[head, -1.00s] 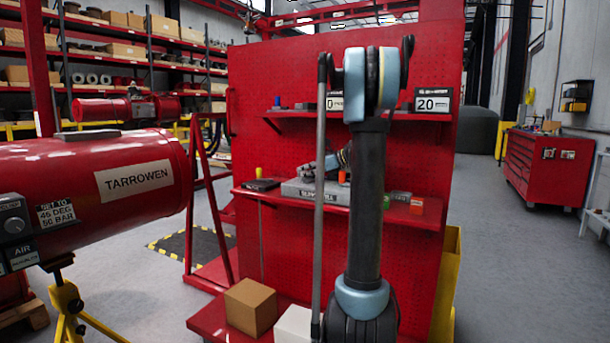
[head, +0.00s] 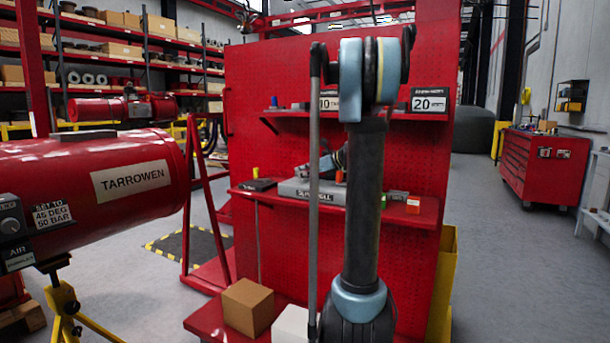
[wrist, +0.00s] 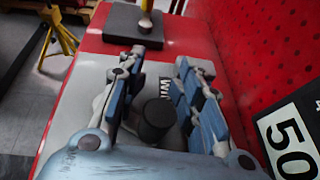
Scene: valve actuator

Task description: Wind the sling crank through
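A grey unit with a partly hidden label (head: 312,193) sits on the middle shelf of the red panel, mostly behind my arm in the head view. In the wrist view its light grey top (wrist: 75,125) carries a dark round knob (wrist: 157,118), which may be the crank's grip; I cannot tell for sure. My gripper (wrist: 163,68) is open, with its two blue-padded fingers apart on either side of the knob. I cannot tell whether either finger touches it. In the head view my gripper (head: 333,164) is small and partly hidden by my arm.
A dark block with a yellow post (wrist: 125,22) stands beyond the fingertips. The red panel (wrist: 260,50) and a "50" sign (wrist: 293,135) are close on the right. A red cylinder marked TARROWEN (head: 100,175) is at left. Boxes (head: 248,307) sit low in front.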

